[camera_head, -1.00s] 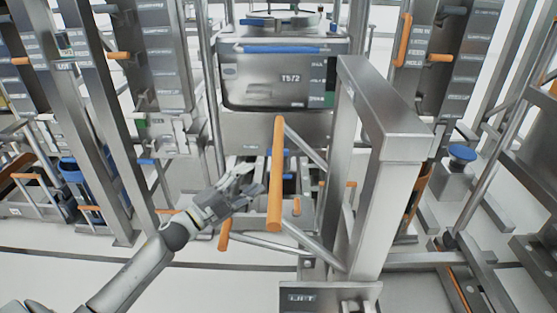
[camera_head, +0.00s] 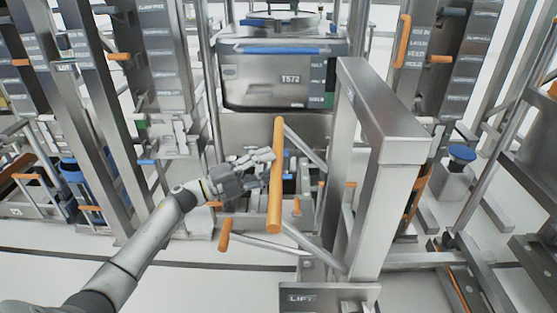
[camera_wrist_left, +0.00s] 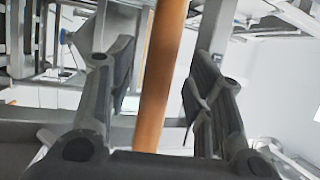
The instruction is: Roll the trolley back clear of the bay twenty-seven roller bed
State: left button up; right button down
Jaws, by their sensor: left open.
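The trolley (camera_head: 385,140) is a grey metal frame with a LIFT plate low at its front. Its upright orange handle bar (camera_head: 276,180) stands out on metal struts at the left of the frame. My left gripper (camera_head: 266,160) is open at the handle's left side, near its middle. In the left wrist view the orange bar (camera_wrist_left: 160,75) runs between the two open fingers (camera_wrist_left: 160,85), with a gap on each side. The bin marked T572 (camera_head: 275,80) sits behind, with a blue bar along its top edge. I see no right gripper, and cannot read a bay twenty-seven label.
A shorter orange handle (camera_head: 225,234) sticks out low at the left of the trolley. Grey posts (camera_head: 75,110) stand at the left, and a blue-topped post (camera_head: 460,158) stands at the right. White floor (camera_head: 190,285) is open in front.

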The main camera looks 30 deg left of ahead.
aim_at(279, 162)
pick_arm(q)
jog(key=shift+x, duration=1.7)
grip_shut()
